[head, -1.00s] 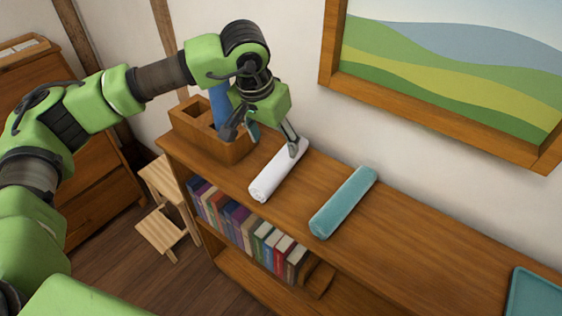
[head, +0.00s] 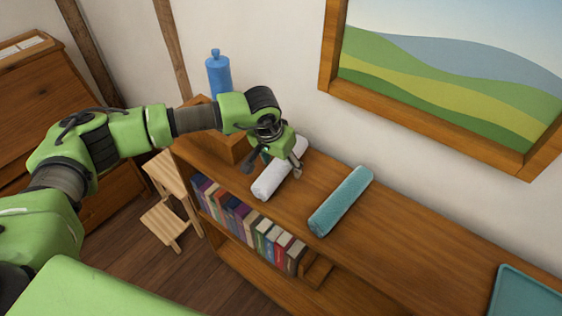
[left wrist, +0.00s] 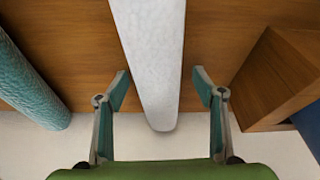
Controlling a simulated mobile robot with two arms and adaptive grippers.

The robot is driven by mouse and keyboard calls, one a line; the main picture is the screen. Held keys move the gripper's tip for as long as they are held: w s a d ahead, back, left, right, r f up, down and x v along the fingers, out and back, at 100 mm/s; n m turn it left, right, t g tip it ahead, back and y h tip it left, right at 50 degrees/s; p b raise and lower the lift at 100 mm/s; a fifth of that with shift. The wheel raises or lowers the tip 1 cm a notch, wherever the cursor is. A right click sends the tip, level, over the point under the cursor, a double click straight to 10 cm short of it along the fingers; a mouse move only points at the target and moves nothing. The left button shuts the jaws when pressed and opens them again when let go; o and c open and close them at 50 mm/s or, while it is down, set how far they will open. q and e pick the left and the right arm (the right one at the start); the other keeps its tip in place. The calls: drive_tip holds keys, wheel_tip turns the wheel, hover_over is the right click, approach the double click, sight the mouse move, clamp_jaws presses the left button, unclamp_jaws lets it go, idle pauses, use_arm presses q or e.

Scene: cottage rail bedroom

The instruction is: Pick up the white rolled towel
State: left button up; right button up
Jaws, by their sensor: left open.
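The white rolled towel (head: 270,185) lies on the top of the wooden bookshelf, between a wooden box and a teal rolled towel. In the left wrist view the white towel (left wrist: 153,60) runs down the middle, its end between the two fingers. My left gripper (head: 272,170) is open over the towel, with one fingertip on each side of it in the head view. In the left wrist view the open fingers (left wrist: 160,88) stand apart on either side of the towel without visible contact. Part of the towel is hidden by the gripper in the head view. My right gripper is not in view.
The teal rolled towel (head: 341,201) lies to the right. The wooden box (head: 221,141) with a blue bottle (head: 217,75) stands close on the left. A teal tray (head: 526,293) is at the right end. The wall and picture frame (head: 440,118) are behind. Shelf top between teal towel and tray is clear.

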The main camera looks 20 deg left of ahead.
use_arm(q)
drive_tip(key=c, duration=1.3)
drive_tip(key=shift+o, duration=0.2)
drive_tip(key=shift+r, duration=0.1)
